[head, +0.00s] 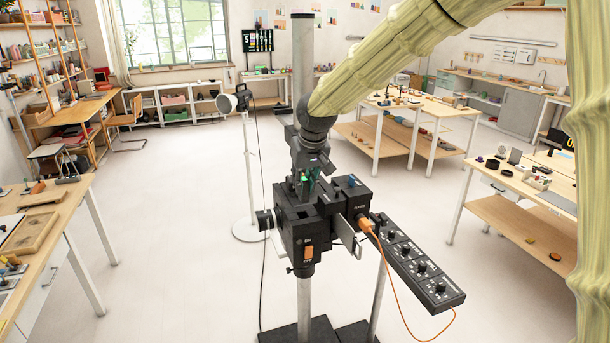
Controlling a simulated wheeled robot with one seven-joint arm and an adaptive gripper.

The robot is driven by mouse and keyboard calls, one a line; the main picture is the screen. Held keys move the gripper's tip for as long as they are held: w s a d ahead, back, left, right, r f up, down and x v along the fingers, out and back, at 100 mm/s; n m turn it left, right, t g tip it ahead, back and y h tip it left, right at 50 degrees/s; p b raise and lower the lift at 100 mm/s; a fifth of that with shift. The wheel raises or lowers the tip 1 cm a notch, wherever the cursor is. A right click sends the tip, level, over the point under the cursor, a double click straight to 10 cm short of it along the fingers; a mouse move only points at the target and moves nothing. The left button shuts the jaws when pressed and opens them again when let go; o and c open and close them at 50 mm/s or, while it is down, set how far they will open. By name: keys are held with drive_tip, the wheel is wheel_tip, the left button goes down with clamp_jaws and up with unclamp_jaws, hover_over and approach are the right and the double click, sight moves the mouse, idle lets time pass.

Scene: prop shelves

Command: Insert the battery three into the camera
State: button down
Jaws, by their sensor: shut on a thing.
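The camera (318,222) is a bulky black body in the middle of the head view, mounted on a metal stand. My gripper (308,178) points down at the camera's top and is shut on the battery, a small piece showing dark and green between the fingers. The fingers and the camera's top parts hide most of the battery. I cannot tell its number, or whether it touches the camera.
A black control panel with knobs (422,268) sits right of the camera, with an orange cable (384,258) plugged in beside it. A lamp on a white stand (250,165) is behind left. Workbenches stand at left and right. The floor (170,240) at left is clear.

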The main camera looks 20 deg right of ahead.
sight(304, 188)
drive_tip(key=x, duration=0.3)
drive_tip(key=shift+w+a+r, duration=0.1)
drive_tip(key=shift+w+r, duration=0.05)
drive_tip(key=shift+w, duration=0.15)
drive_tip(key=shift+s, duration=1.15)
drive_tip(key=shift+w+f, duration=0.1)
drive_tip(key=shift+f, duration=0.35)
drive_tip(key=shift+w+f, duration=0.6)
drive_tip(key=shift+w, duration=0.25)
drive_tip(key=shift+s+r, duration=0.25)
drive_tip(key=shift+s, duration=0.25)
drive_tip(key=shift+s+a+r, duration=0.1)
drive_tip(key=shift+s+r, duration=0.05)
drive_tip(key=shift+s, duration=0.15)
drive_tip(key=shift+w, duration=0.2)
